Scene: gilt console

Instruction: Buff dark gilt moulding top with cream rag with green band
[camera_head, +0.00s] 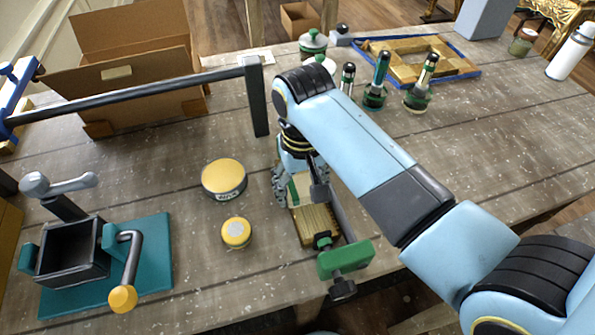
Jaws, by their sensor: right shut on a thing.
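My right gripper (297,184) points down over the table, left of centre from its arm. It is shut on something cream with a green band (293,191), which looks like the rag. The fingers and arm hide most of it. Below and just right of the fingers lies the gilt moulding (312,222), a short ridged gold-brown piece at the table's front edge. A clamp with a green block (345,259) stands over its right side. The rag is at the moulding's far end; whether it touches the top cannot be told. My left gripper is out of view.
A yellow-lidded tin (224,178) and a small yellow jar (236,233) stand left of the moulding. A teal-based vise (150,265) is at front left. A cardboard box (130,85), brushes (376,80) and a blue-edged tray (460,72) stand behind. Bare table lies right of my arm.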

